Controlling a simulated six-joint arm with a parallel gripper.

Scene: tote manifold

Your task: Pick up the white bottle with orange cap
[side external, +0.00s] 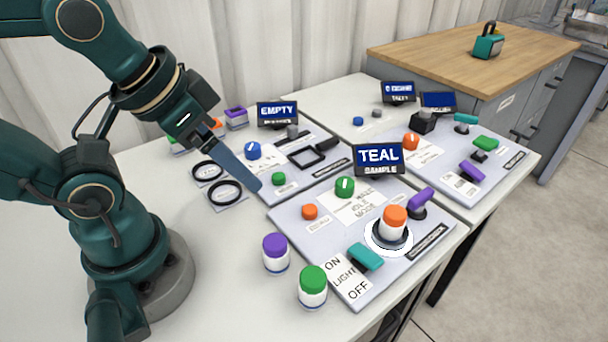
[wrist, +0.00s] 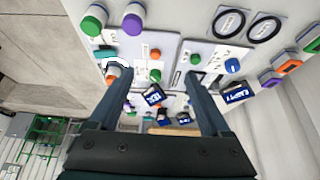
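The white bottle with an orange cap (side external: 393,228) stands upright in a round, white-ringed holder on the front panel in the side view. In the wrist view the bottle (wrist: 112,72) is at the left, beside the left finger and partly hidden by it. My gripper (side external: 257,186) is above the panels, left of the bottle and well apart from it. In the wrist view my gripper (wrist: 161,78) has its two fingers wide apart with nothing held between them.
A purple-capped bottle (side external: 276,254) and a green-capped bottle (side external: 313,287) stand at the front panel's left edge. A teal lever (side external: 366,256), a purple lever (side external: 421,200) and the TEAL display (side external: 379,159) surround the orange-capped bottle. The table's front left is clear.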

